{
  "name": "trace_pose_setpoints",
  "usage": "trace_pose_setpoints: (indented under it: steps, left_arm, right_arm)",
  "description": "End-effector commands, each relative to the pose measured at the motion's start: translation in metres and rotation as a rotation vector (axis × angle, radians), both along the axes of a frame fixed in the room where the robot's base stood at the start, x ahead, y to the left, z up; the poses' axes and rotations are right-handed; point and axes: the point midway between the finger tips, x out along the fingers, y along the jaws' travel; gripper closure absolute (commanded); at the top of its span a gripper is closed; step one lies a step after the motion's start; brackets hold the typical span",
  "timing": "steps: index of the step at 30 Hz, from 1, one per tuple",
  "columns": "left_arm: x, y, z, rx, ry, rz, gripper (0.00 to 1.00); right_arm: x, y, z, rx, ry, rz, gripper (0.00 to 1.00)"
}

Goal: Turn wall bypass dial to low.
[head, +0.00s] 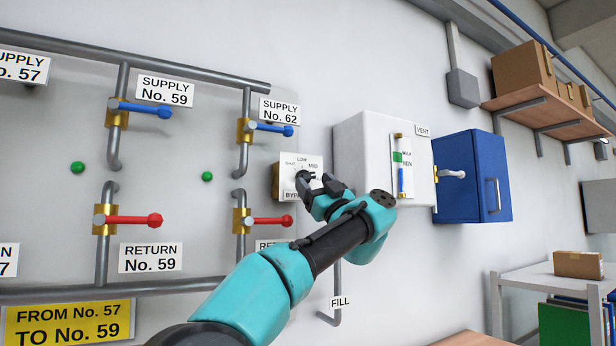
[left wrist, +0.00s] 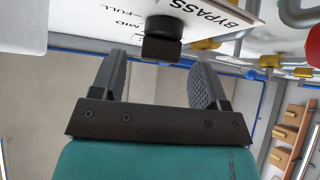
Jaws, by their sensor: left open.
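The bypass dial is a black knob on a white plate (head: 288,162) on the wall. SHUT, LOW and MID can be read on the plate in the head view. My left gripper (head: 316,184) is right at the dial and covers its lower right part. In the left wrist view the black knob (left wrist: 163,40) lies just beyond the tips of my left gripper (left wrist: 158,72), roughly between them. The fingers are spread and empty, with no clear contact on the knob. I cannot tell which mark the knob points at. My right gripper is out of view.
Left of the dial are pipes with a blue-handled valve (head: 270,128) and a red-handled valve (head: 268,221). To the right, a white box (head: 365,140) with a VENT label and a blue cabinet (head: 468,180) jut from the wall. A fill pipe (head: 337,285) runs below.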

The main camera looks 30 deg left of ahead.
Motion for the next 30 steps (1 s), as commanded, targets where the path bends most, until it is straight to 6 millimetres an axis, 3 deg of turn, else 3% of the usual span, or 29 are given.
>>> trace_pose_setpoints:
  steps: [9, 21, 30]
  left_arm:
    - [0.006, 0.022, 0.021, -0.002, -0.001, 0.001, 0.32]
    - [0.007, 0.025, 0.025, 0.0, -0.001, -0.001, 0.32]
    - [0.007, 0.025, 0.025, 0.0, -0.001, -0.001, 0.59]
  right_arm:
    - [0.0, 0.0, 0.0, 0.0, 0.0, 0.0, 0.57]
    - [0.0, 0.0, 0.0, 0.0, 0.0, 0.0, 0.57]
    - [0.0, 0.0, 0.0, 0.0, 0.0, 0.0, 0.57]
